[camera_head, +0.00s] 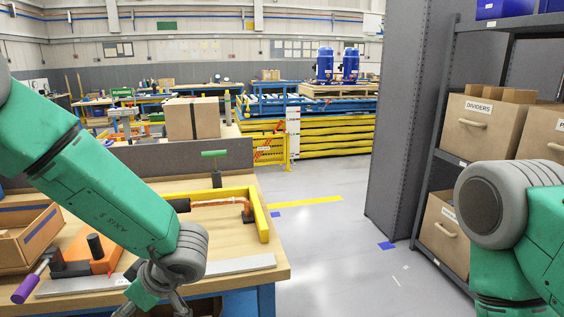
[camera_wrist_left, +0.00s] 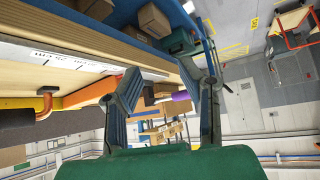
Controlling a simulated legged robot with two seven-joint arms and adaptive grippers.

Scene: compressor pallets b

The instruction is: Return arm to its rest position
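My left arm (camera_head: 110,195) comes in from the left in the head view and reaches down over the front of the wooden workbench (camera_head: 262,263). My left gripper (camera_head: 155,303) is at the bench's front edge, partly cut off by the bottom of the picture. In the left wrist view, the fingers of this gripper (camera_wrist_left: 160,68) are spread apart, with nothing clasped between them. My right arm (camera_head: 510,225) is at the right edge of the head view, in front of the shelving. Its gripper is out of view.
A purple-handled tool (camera_head: 26,288) lies left of my left gripper at the bench's front. A yellow square (camera_head: 263,215), an orange block (camera_head: 88,250) and a cardboard bin (camera_head: 25,235) are on the bench. Shelving (camera_head: 440,130) with bins stands right. The floor (camera_head: 330,250) between is open.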

